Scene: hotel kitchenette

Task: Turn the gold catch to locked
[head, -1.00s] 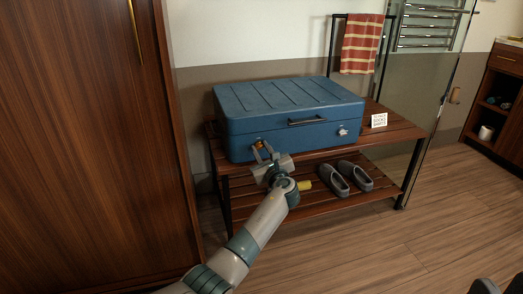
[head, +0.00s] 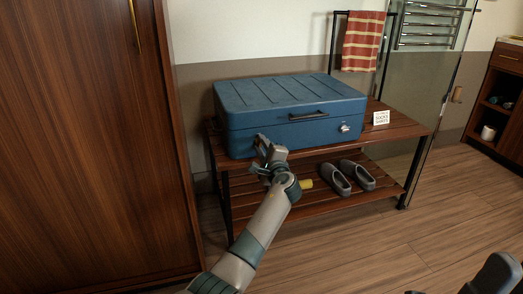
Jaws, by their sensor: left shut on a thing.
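A blue hard case (head: 290,104) lies closed on a slatted wooden luggage bench (head: 400,126). Its dark handle (head: 308,115) is at the middle of the front face, and a silver catch (head: 345,128) is at the right. My left gripper (head: 262,146) is at the left part of the front face, where the gold catch sits. Its jaws are shut on the catch, which the fingers almost wholly hide, so its turn angle cannot be read. My right gripper is not clearly in view.
A small white sign (head: 381,118) stands on the bench right of the case. Grey slippers (head: 346,178) and a small yellow object (head: 306,184) are on the lower shelf. A wooden wardrobe (head: 85,150) is close on the left; a glass panel (head: 430,90) stands right.

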